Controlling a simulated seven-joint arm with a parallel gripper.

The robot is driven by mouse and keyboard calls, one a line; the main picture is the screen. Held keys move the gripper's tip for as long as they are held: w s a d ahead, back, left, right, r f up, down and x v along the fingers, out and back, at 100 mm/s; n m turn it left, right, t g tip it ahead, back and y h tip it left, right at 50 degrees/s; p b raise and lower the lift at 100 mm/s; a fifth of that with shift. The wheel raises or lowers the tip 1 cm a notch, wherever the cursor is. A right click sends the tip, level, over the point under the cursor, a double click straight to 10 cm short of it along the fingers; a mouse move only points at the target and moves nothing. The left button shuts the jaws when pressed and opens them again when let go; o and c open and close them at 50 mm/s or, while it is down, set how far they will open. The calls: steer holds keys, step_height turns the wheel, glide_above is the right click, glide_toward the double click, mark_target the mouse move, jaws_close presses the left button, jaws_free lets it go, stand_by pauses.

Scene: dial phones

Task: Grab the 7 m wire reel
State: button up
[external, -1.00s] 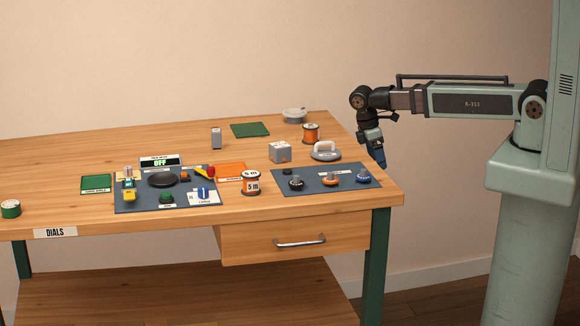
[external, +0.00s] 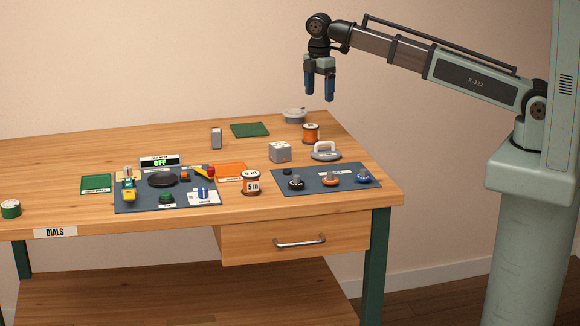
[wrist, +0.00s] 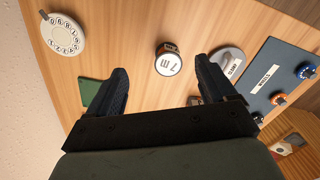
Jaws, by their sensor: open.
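The 7 m wire reel (wrist: 169,63) stands upright on the table in the wrist view, with "7 m" on its white top. It lies ahead of the gap between my fingertips. In the external view it is the orange reel (external: 311,134) at the back right of the table. My gripper (external: 319,98) is open and empty, pointing down high above the back right of the table. Its two dark fingers (wrist: 160,88) show spread apart in the wrist view. A second orange wire reel (external: 251,184), marked 5 m, stands near the front edge.
A white-handled grey object (external: 326,151) and a grey cube (external: 280,152) stand near the 7 m reel. A round dial (wrist: 62,33) stands behind it. A blue mat (external: 325,179) holds several knobs. Bare wood (external: 200,118) lies around the back left.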

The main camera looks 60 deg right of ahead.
mark_target(311, 126)
steer(key=shift+n, duration=0.5)
steer(key=a+f, duration=0.1)
steer(key=f, duration=0.1)
steer(key=a+f, duration=0.1)
steer(key=f, duration=0.1)
steer(key=a+f, duration=0.1)
steer(key=f, duration=0.2)
steer(key=shift+a, duration=0.25)
steer(key=shift+w+a+f, duration=0.1)
steer(key=shift+w+f, duration=0.05)
steer(key=shift+f, duration=1.2)
steer(key=shift+w+a+f, duration=0.1)
steer(key=shift+w+f, duration=0.05)
steer(key=shift+f, duration=1.2)
steer(key=shift+c, duration=0.4)
steer(key=c, duration=1.1)
